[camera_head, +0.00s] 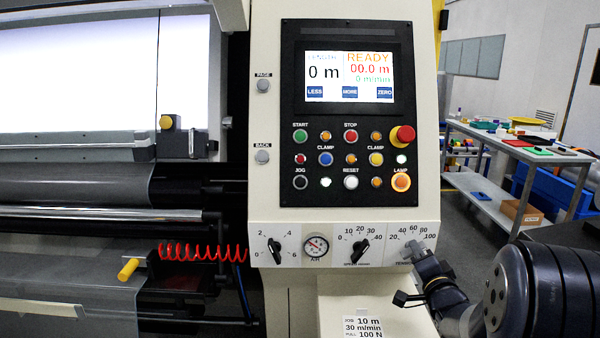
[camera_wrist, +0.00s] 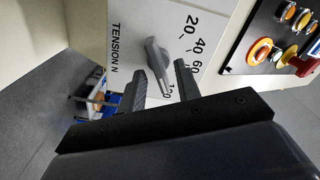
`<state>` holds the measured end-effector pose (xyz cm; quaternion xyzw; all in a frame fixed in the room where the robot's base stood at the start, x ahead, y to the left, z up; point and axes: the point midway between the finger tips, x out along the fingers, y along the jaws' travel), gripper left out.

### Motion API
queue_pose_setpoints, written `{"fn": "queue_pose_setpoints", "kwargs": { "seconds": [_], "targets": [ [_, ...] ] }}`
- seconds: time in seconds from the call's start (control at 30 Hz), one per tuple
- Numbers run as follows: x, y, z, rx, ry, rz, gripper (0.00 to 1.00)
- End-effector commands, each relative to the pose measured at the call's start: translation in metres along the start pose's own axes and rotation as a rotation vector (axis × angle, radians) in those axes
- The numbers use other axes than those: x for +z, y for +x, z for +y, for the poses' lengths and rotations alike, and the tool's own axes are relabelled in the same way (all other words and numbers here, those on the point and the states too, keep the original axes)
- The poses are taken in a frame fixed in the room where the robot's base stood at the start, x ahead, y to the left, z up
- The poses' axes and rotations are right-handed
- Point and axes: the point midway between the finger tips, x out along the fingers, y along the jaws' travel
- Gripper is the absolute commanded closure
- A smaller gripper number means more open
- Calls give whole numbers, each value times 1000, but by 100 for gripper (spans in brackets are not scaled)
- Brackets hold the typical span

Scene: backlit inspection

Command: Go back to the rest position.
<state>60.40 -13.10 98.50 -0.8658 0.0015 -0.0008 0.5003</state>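My gripper (camera_wrist: 161,76) is open in the wrist view, its two dark fingers apart on either side of the grey tension knob (camera_wrist: 157,57). I see no clear contact between the fingers and the knob. In the head view my gripper (camera_head: 424,266) is at the lower right of the console, close to the tension knob (camera_head: 416,247), which it partly hides. My dark wrist and arm fill the lower right corner.
The control panel (camera_head: 349,216) with lit screen and buttons is above the dial strip. A red emergency button (camera_head: 404,135) sticks out there. A table (camera_head: 500,146) with coloured parts stands behind at right. Grey floor shows left in the wrist view.

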Motion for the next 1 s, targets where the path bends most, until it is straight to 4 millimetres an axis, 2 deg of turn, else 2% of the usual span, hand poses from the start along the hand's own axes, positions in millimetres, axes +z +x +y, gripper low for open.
{"fn": "queue_pose_setpoints", "kwargs": {
  "seconds": [0.17,0.27,0.77,1.0],
  "targets": [
    [-1,-5,0,1,13,1,68],
    [-1,-15,0,1,15,3,68],
    [-1,-111,0,1,14,4,68],
    [1,-58,0,0,15,-3,68]
  ]
}}
